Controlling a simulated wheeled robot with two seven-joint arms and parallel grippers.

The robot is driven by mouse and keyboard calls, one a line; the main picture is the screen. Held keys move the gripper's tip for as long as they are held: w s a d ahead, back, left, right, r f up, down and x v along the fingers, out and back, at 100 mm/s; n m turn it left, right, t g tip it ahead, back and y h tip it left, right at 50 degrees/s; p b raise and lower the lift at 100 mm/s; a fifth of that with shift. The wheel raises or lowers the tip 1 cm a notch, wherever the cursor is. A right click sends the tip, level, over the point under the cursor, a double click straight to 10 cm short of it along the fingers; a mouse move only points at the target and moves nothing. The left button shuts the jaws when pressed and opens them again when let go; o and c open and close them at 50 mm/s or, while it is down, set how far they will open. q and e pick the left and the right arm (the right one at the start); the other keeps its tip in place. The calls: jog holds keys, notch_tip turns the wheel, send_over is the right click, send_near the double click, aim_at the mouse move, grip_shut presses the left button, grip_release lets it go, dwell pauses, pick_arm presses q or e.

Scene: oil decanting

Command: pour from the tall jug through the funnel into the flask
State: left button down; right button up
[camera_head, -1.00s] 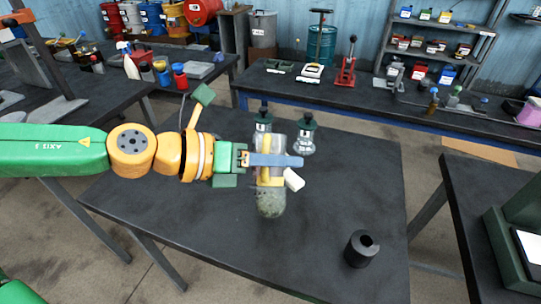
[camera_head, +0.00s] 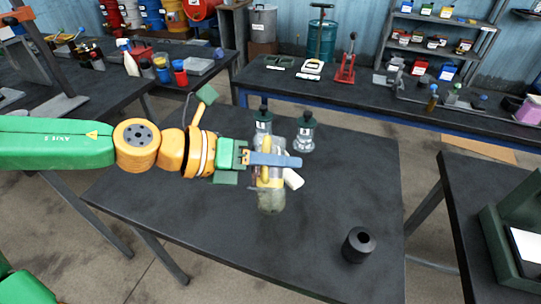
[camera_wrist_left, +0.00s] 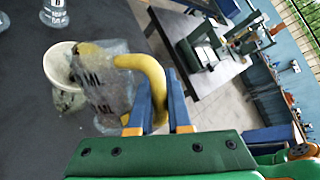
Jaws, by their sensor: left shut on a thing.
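My left gripper (camera_head: 272,160) is shut on the yellow handle of a clear jug (camera_head: 271,200). My right gripper is not in view.
A black cylinder with a hole (camera_head: 358,245) stands at the front right of the dark table (camera_head: 330,215). The table's middle right and front are clear. Another bench with a red press (camera_head: 346,65) stands behind, and a table with a green machine (camera_head: 510,240) is at right.

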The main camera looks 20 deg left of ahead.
pick_arm(q)
jog(key=shift+n+p, duration=0.3)
jog(key=shift+p, duration=0.25)
dwell(0.5)
jog(key=shift+w+n+g, duration=0.4)
jog(key=shift+g, duration=0.3)
dwell(1.9)
jog(key=shift+s, duration=0.2)
jog(key=t+b, duration=0.1)
jog(key=f+m+b, duration=0.1)
jog(key=b, duration=0.1)
jog(key=shift+s+d+f+m+t, duration=0.15)
jog(key=shift+s+f+m+t, duration=0.15)
jog(key=shift+s+t, duration=0.1)
jog(key=shift+s+r+t+b, duration=0.2)
jog(key=shift+r+t+b, duration=0.1)
jog(key=shift+b, duration=0.3)
jog(key=shift+s+r+p, duration=0.1)
jog(key=shift+r+p, duration=0.35)
jog(key=shift+p, duration=0.05)
jog(key=shift+f, duration=0.1)
